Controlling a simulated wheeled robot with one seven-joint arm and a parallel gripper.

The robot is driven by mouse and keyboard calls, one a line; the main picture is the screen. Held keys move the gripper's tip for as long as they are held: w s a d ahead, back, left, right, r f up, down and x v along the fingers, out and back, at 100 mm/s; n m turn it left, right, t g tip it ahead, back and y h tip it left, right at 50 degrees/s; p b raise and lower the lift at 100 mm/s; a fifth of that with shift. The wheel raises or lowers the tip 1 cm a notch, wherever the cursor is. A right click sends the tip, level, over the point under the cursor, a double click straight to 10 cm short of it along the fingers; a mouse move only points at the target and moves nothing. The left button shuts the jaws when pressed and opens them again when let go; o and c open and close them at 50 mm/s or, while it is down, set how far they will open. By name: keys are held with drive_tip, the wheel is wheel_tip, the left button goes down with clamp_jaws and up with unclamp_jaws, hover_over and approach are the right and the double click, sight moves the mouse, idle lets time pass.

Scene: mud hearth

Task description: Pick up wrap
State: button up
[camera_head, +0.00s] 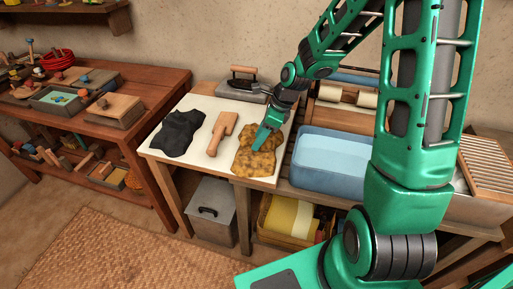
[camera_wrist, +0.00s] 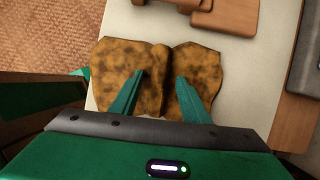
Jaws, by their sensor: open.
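The wrap looks to be the crumpled, mottled yellow-brown cloth-like piece (camera_head: 256,158) at the front right of the white-topped table. In the wrist view the mottled wrap (camera_wrist: 110,65) lies flat with a raised fold along its middle. My gripper (camera_head: 266,138) is over the wrap. In the wrist view my gripper's two green fingers (camera_wrist: 155,92) are spread apart, one on each side of the fold. I cannot tell whether the fingertips touch the wrap. Nothing shows held between them.
A wooden mallet-like tool (camera_head: 221,131) and a dark crumpled cloth (camera_head: 178,133) lie left of the wrap. An iron (camera_head: 244,80) stands behind. A blue basin (camera_head: 329,160) stands to the right. A wooden workbench (camera_head: 95,120) with boxes is at left.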

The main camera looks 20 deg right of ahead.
drive_tip(key=c, duration=1)
drive_tip(key=shift+r, duration=0.15)
